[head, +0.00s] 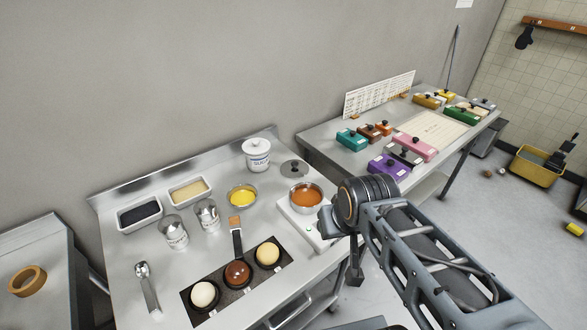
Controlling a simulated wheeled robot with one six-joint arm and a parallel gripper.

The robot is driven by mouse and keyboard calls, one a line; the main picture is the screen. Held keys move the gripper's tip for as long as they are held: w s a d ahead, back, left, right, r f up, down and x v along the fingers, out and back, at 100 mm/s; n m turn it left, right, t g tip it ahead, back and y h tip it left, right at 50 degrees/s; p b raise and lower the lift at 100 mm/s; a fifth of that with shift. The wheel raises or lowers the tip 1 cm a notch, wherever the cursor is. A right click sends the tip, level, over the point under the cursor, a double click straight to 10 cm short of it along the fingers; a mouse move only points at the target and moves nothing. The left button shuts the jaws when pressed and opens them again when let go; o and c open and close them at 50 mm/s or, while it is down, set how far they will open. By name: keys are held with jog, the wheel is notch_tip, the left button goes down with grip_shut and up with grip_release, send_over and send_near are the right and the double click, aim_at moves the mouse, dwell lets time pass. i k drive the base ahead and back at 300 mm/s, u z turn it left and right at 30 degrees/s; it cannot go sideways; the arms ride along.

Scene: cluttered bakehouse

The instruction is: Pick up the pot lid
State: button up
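The pot lid (294,168) is a round grey disc with a dark knob on top. It lies on the steel worktop near the wall, just behind a small pot of orange sauce (306,196), and is not on the pot. My arm comes in from the lower right, its large dark joint right of the pot. The end of my arm, with my gripper (354,276), seems to hang below that joint beside the worktop's right edge, apart from the lid. Its fingers are too small and dark to make out.
A white sugar jar (258,157) stands left of the lid, and a bowl of yellow filling (242,196) lies nearer. The pot rests on a white scale-like base (298,218). Two tins, trays and a glazing board (236,290) fill the left. A second table (320,146) holds coloured boxes.

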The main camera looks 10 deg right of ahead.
aim_at(295, 169)
jog(key=k, duration=0.5)
jog(key=z, duration=1.85)
jog(key=i, duration=1.9)
jog(key=u, duration=3.1)
jog(key=i, duration=0.5)
